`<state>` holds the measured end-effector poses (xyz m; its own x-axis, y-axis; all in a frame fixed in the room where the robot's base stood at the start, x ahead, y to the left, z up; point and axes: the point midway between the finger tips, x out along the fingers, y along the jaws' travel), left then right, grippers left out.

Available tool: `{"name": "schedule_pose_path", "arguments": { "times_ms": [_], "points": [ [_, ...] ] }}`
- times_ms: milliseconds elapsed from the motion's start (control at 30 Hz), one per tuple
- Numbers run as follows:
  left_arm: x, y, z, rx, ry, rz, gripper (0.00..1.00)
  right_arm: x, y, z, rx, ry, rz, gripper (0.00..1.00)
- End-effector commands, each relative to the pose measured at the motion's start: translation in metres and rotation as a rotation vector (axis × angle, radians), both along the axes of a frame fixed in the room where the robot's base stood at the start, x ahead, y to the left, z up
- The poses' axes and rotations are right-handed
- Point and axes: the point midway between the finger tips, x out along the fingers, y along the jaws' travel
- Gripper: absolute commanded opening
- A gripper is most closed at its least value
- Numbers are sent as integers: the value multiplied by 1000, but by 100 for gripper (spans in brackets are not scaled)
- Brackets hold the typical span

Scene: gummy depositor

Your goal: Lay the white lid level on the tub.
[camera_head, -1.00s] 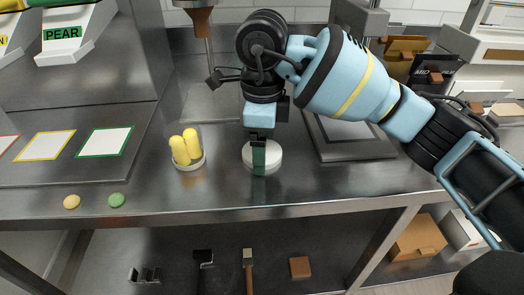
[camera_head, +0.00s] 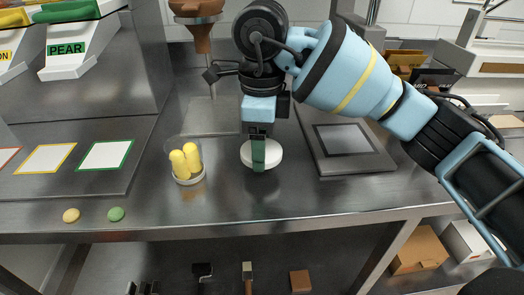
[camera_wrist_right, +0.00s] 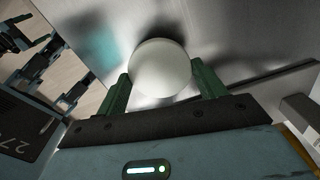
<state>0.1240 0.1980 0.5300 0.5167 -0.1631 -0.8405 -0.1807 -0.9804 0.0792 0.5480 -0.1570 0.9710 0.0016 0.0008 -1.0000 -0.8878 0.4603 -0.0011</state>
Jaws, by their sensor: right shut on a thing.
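The tub (camera_head: 185,176) is a small clear cup with a pale base, standing upright on the steel counter with yellow gummy pieces (camera_head: 185,158) inside. Its top is open. The white lid (camera_head: 274,153) is a round disc to the right of the tub, apart from it. My right gripper (camera_head: 258,154) is shut on the lid, with a green finger across its near side. In the right wrist view the lid (camera_wrist_right: 160,68) sits between the two green fingers. It appears held above the counter; the exact gap is hard to tell.
A nozzle with a brown funnel (camera_head: 197,30) hangs behind the tub. A dark flat plate (camera_head: 345,140) lies to the right of the lid. Yellow and green gummies (camera_head: 116,213) lie near the front edge. The counter between tub and lid is clear.

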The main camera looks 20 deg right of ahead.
Motion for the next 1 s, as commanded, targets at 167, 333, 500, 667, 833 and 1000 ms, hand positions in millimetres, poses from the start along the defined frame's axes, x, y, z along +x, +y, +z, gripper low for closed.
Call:
{"name": "schedule_pose_path", "arguments": {
  "times_ms": [167, 333, 500, 667, 833, 1000],
  "points": [
    [0, 0, 1, -1, 0, 1, 81, -34, 22, 2, 0, -1, 10, 49],
    [0, 0, 2, -1, -2, 1, 81, -71, 45, 6, -2, 0, 10, 49],
    [1, -1, 2, -3, -2, 4, 81, -103, 66, 9, -1, 0, 9, 49],
    [3, -2, 2, -4, -6, 7, 81, -123, 78, 11, -1, 0, 6, 49],
    [5, -2, 3, -5, -9, 7, 81, -133, 84, 12, -1, 2, 3, 49],
    [5, -2, 3, -4, -10, 6, 81, -135, 85, 12, -1, 2, 2, 49]
  ]
}}
